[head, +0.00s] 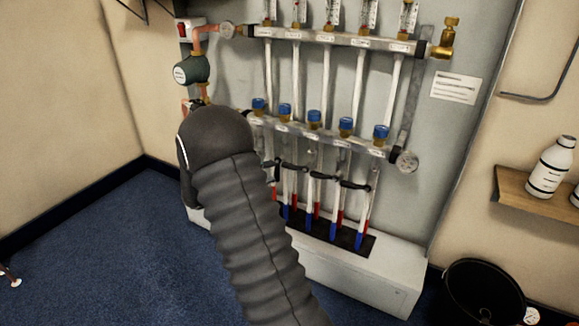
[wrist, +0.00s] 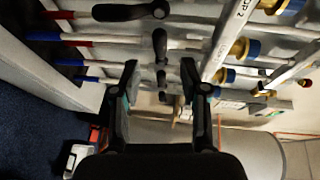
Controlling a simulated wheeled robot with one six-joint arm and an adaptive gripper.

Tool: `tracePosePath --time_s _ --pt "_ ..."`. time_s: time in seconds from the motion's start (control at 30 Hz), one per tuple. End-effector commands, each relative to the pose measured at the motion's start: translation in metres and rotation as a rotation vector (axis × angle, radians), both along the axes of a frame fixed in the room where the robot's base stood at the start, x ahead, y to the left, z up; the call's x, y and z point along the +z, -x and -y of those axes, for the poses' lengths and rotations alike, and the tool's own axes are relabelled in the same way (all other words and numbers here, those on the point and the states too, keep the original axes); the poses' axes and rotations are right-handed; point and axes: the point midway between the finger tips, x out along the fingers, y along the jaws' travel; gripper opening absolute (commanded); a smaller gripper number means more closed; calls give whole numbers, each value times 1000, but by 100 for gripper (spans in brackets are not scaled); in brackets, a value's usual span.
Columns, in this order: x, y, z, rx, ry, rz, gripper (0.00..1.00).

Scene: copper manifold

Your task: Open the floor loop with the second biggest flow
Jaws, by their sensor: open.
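The manifold has an upper bar (head: 330,38) with several clear flow meters (head: 299,14), cut off by the top edge; their readings are too small to tell. The lower bar (head: 330,135) carries several blue-capped valves (head: 314,117). Below it, black levers (head: 322,175) sit on the pipes with red and blue ends. My gripper is hidden behind my arm in the head view. In the wrist view my gripper (wrist: 160,65) is open, facing the pipes. A black lever (wrist: 160,46) shows between and beyond its fingertips; contact cannot be told. Blue caps (wrist: 251,49) show to the right.
A green pump (head: 191,69) and a red switch (head: 183,30) are at the upper left. A white ledge (head: 370,283) stands below the pipes. A shelf with a white bottle (head: 551,167) and a black bucket (head: 483,292) are at the right.

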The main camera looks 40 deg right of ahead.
Motion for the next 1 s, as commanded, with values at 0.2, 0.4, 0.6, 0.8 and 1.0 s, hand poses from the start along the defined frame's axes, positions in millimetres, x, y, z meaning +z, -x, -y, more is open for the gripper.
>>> tracePosePath --time_s 0.2,0.4,0.6,0.8,1.0 --pt "-6 1 41 -2 -1 -1 44" --pt "-9 1 70 -1 -1 -1 44" --pt "-11 0 84 1 0 -1 44" --pt "-11 0 86 2 0 -1 44" --pt "-11 0 86 2 0 -1 24"
